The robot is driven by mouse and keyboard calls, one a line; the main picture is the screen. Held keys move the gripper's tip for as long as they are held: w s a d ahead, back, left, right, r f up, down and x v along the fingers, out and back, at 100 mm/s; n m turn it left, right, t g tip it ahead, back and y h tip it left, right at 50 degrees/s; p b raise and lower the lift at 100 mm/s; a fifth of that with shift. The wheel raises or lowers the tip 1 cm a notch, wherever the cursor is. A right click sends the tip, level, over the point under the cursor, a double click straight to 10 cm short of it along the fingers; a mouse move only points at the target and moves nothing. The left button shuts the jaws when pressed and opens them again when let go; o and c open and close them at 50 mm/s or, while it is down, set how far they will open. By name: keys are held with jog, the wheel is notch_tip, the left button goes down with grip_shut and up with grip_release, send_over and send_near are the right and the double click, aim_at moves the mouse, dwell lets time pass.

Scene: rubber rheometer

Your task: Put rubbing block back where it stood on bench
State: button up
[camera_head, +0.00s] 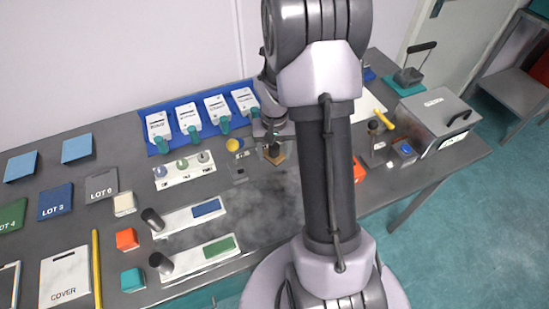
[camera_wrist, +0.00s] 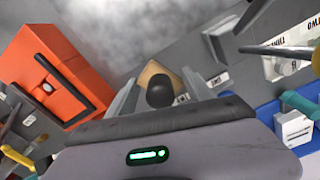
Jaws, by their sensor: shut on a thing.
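The rubbing block (camera_head: 275,157) is a small tan block with a dark round knob, at the middle of the bench (camera_head: 270,205) in the head view. My gripper (camera_head: 272,136) is above it, pointing down. In the wrist view, the fingers of my gripper (camera_wrist: 160,94) stand on either side of the dark knob and are shut on it. The tan block (camera_wrist: 151,72) shows beyond the knob, partly hidden by it. I cannot tell whether the block touches the bench top or hangs just above it.
A dark smudged patch of bench lies in front of the block. An orange box (camera_wrist: 55,70) stands close by in the wrist view. A yellow-topped stand (camera_head: 239,170) and a white strip with several knobs (camera_head: 184,171) are left. A grey lidded machine (camera_head: 435,117) stands right.

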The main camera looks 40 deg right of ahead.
aim_at(275, 158)
jog(key=f, duration=0.1)
jog(key=f+b, duration=0.2)
jog(key=f, duration=0.1)
jog(key=shift+w+d, duration=0.25)
jog(key=shift+d, duration=0.05)
jog(key=shift+r, duration=0.2)
jog(key=o, duration=1.2)
jog(key=shift+f, duration=0.2)
jog(key=shift+c, duration=0.2)
jog(key=o, duration=0.4)
jog(key=shift+o, duration=0.2)
